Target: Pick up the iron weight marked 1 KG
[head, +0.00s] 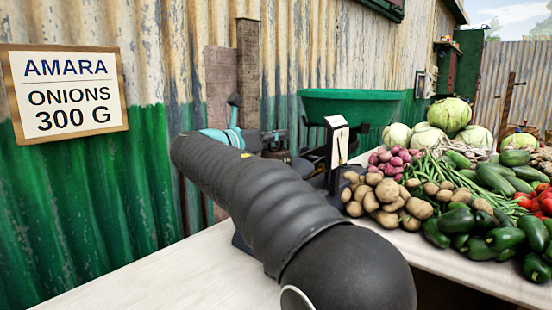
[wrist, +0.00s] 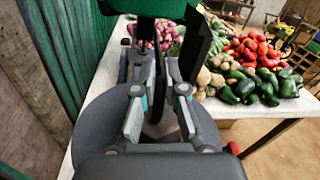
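My gripper (wrist: 161,75) shows in the wrist view with its two grey fingers apart, pointing toward the balance. A dark upright shape (wrist: 160,100) shows in the gap between the fingers. I cannot tell whether it touches them or what it is. In the head view my gripper is mostly hidden behind my dark ribbed arm, close to the balance. The green balance pan (head: 350,106) stands above the table there; its underside also shows at the top of the wrist view (wrist: 165,8). No 1 KG marking is readable in either view, so I cannot identify the iron weight.
The white table (head: 165,270) is bare at the front left. Potatoes (head: 385,200), onions (head: 392,160), green peppers (head: 480,233) and cabbages (head: 449,114) fill its right side. A sign (head: 68,94) reading "AMARA ONIONS 300 G" hangs on the corrugated wall (head: 160,60).

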